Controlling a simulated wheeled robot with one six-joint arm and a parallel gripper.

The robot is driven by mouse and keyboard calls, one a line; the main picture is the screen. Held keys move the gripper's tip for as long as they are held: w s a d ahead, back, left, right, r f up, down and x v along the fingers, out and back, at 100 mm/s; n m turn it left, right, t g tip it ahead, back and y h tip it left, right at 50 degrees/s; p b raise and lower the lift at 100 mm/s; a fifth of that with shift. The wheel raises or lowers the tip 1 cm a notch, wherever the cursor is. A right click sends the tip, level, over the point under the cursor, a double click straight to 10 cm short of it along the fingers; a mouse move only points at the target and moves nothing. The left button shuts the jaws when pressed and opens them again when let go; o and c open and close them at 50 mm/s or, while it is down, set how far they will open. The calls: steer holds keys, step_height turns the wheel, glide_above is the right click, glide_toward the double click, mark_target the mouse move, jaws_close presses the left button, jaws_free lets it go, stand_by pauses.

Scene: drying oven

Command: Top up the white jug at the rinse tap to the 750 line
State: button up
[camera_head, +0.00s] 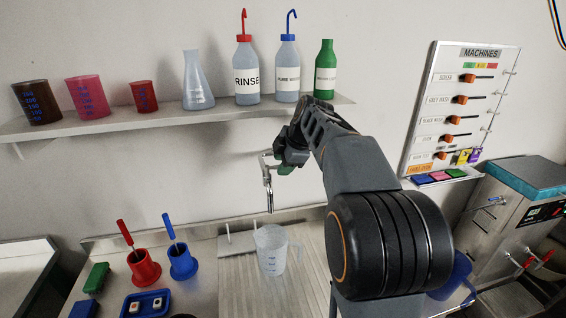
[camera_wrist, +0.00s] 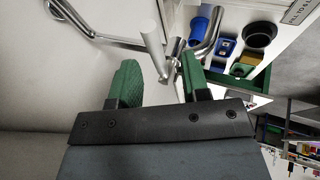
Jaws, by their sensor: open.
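The white jug (camera_head: 271,252), translucent with blue markings, stands upright on the ribbed drainboard below the tap's spout. Its water level cannot be made out. The rinse tap (camera_head: 268,190) is a metal wall tap with its spout pointing down; no stream is visible. My gripper (camera_head: 284,166) is at the tap, beside its upper part, apart from the jug. In the wrist view, its green fingers (camera_wrist: 160,78) are open. A metal rod of the tap (camera_wrist: 152,45) reaches toward the gap between them; whether they touch it cannot be told.
A wall shelf (camera_head: 110,124) above holds beakers, a flask and bottles, including a RINSE bottle (camera_head: 246,80). Red (camera_head: 143,266) and blue (camera_head: 181,262) cups with tools stand left of the jug. A blue jug (camera_head: 457,278) is partly behind my arm. A machines panel (camera_head: 460,110) hangs at right.

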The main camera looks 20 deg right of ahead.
steer(key=v, duration=1.4)
steer(key=shift+f, duration=0.1)
